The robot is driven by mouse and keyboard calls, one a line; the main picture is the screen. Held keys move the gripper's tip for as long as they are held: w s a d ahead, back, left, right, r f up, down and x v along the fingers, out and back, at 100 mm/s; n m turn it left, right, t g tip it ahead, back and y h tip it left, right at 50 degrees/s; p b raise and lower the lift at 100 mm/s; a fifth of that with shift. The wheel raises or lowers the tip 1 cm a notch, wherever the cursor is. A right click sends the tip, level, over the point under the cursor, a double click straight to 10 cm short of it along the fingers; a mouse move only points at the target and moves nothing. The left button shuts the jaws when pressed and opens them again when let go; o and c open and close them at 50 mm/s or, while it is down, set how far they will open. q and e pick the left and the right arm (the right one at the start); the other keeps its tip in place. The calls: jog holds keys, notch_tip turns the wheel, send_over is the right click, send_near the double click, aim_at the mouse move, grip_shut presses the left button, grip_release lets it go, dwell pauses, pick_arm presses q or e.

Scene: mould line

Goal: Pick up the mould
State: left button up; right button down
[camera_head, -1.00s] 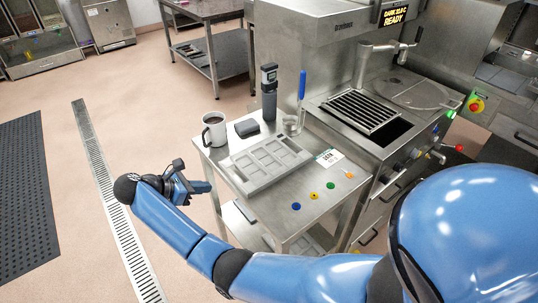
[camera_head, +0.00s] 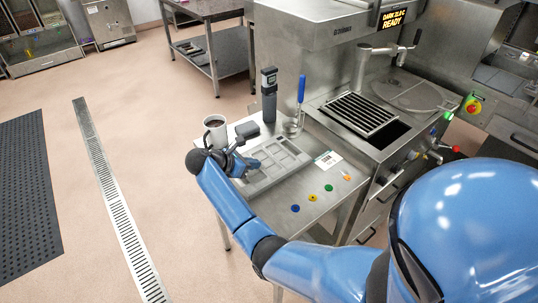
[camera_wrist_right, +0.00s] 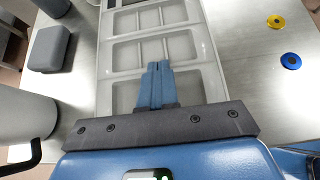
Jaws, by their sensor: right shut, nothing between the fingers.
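The mould (camera_head: 285,168) is a grey rectangular tray with several shallow compartments. It lies flat on the steel side table. My right gripper (camera_head: 252,165) is over the mould's left end in the head view. In the right wrist view the mould (camera_wrist_right: 187,50) runs away from me, and my right gripper's blue fingers (camera_wrist_right: 158,66) are together above its near compartments with nothing between them. I cannot tell whether the fingertips touch it. Part of the mould's near end is hidden by the gripper. My left gripper is not in view.
A mug (camera_head: 214,129) of dark liquid stands left of the mould. A dark grey block (camera_head: 247,129) and an upright handheld device (camera_head: 268,95) stand behind it. Coloured discs (camera_head: 312,198) and a white card (camera_head: 327,160) lie right of it. The steel machine (camera_head: 370,118) borders the table.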

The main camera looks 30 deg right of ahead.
aim_at(275, 159)
jog(key=d, duration=0.3)
jog(key=d+p, duration=0.1)
jog(key=d, duration=0.2)
jog(key=shift+w+d+r, duration=0.1)
jog(key=shift+w+d, duration=0.1)
jog(key=shift+d+p, duration=0.25)
jog(key=shift+p, duration=0.25)
jog(key=shift+f, duration=0.65)
jog(key=shift+a+f+b, duration=0.1)
jog(key=shift+f+b, duration=0.15)
jog(key=shift+b, duration=0.2)
jog(key=shift+f, duration=0.1)
